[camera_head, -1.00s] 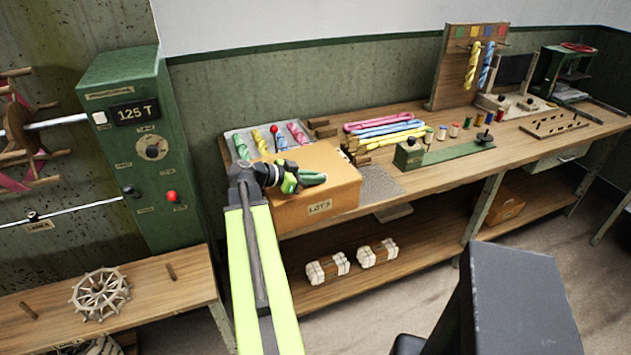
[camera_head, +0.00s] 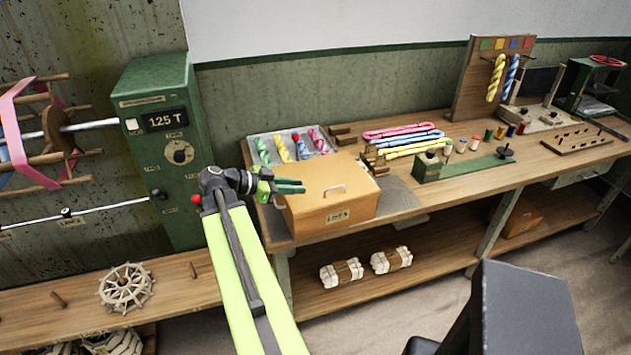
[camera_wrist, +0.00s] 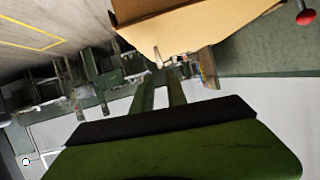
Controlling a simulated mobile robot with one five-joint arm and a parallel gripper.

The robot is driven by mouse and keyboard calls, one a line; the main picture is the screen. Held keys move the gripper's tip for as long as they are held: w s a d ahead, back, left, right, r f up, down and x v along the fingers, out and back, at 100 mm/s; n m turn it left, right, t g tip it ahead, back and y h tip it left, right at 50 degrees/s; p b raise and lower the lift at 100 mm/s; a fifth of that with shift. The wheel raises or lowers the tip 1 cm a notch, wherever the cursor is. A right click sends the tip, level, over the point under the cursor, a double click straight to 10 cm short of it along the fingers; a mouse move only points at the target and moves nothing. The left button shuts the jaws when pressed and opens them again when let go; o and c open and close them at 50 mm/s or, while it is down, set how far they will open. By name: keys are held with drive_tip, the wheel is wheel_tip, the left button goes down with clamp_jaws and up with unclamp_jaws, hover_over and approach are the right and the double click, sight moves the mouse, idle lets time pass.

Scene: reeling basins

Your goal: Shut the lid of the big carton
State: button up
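The big carton (camera_head: 310,222) is an orange-tan box with a paper label on its front, standing on the left end of the long workbench. Its lid (camera_head: 325,172), with a pale handle (camera_head: 335,189), lies roughly flat across the top; I cannot tell whether a thin gap is left under it. My gripper (camera_head: 304,186) is at the carton's left side, its fingertips overlapping the lid's left part in the head view. In the wrist view my green fingers (camera_wrist: 158,88) are apart with nothing between them, and the carton (camera_wrist: 190,30) fills the upper middle.
A tray (camera_head: 256,135) of coloured skeins sits behind the carton. A red knob (camera_head: 296,137) stands near it. A green control cabinet (camera_head: 160,90) is left of my arm. Skeins (camera_head: 405,140) and a green winding fixture (camera_head: 465,163) lie to the right. Bundles (camera_head: 341,272) rest on the lower shelf.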

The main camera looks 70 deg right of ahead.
drive_tip(key=v, duration=0.3)
drive_tip(key=shift+w+a+p, duration=0.15)
drive_tip(key=shift+p, duration=0.15)
drive_tip(key=w+a+f+n+t, duration=0.4)
drive_tip(key=w+a+n, duration=0.1)
drive_tip(key=w+a, duration=0.65)
drive_tip(key=w+a+f+n+t, duration=0.3)
drive_tip(key=w+a+n, duration=0.1)
drive_tip(key=w+a, duration=0.75)
drive_tip(key=a+f+n+y, duration=0.2)
drive_tip(key=a+n, duration=0.4)
drive_tip(key=a, duration=0.3)
drive_tip(key=w+a+f+n+t+y, duration=0.1)
drive_tip(key=a+f+n+y, duration=0.2)
drive_tip(key=a+n, duration=0.3)
drive_tip(key=w+a+f+n+t+y, duration=0.1)
drive_tip(key=a+n+y, duration=0.3)
drive_tip(key=a, duration=1)
drive_tip(key=f+n, duration=0.1)
drive_tip(key=n, duration=0.2)
drive_tip(key=shift+f, duration=0.3)
drive_tip(key=shift+w, duration=0.15)
